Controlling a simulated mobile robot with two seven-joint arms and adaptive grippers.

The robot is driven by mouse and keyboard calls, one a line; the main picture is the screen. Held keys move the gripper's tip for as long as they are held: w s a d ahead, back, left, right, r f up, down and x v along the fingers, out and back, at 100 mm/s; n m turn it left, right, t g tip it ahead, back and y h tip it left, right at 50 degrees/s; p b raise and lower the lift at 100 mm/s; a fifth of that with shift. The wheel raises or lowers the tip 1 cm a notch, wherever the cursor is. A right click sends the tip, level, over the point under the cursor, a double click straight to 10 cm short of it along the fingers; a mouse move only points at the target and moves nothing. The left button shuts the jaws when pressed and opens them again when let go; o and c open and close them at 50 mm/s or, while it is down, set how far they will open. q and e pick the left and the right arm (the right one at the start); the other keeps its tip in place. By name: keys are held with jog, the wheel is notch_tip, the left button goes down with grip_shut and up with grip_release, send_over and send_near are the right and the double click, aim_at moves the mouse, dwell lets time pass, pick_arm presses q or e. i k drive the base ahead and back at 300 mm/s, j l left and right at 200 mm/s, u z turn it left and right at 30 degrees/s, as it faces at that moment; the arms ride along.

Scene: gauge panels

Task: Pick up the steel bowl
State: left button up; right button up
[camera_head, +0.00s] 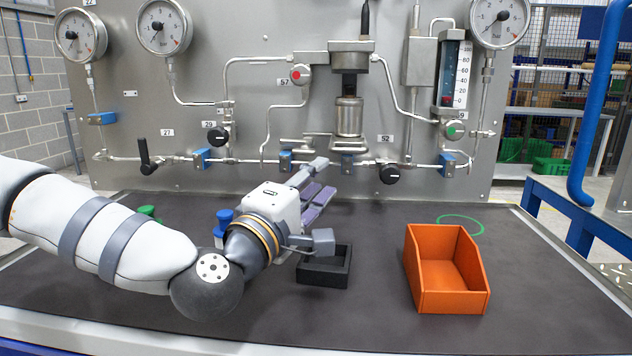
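The steel bowl (348,118) is a shiny upright cylinder on the gauge panel, below the dark middle part of the filter fitting (350,50). Whether it is fixed there or loose, I cannot tell. My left gripper (320,203) is over the dark worktop, in front of and below the bowl, pointing to the right. Its fingers are spread wide and nothing shows between them but flat purplish parts of the gripper. It is apart from the bowl. My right gripper is not in view.
A small black open box (341,277) sits just below my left gripper. An orange bin (452,302) stands to the right, with a green ring mark (462,218) behind it. Blue (224,217) and green (147,212) objects are partly hidden by my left arm. Pipes and valves surround the bowl.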

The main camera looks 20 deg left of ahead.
aim_at(349, 112)
jog(key=k+j, duration=0.1)
jog(key=k, duration=0.4)
jog(key=k+j, duration=0.1)
jog(key=k, duration=0.4)
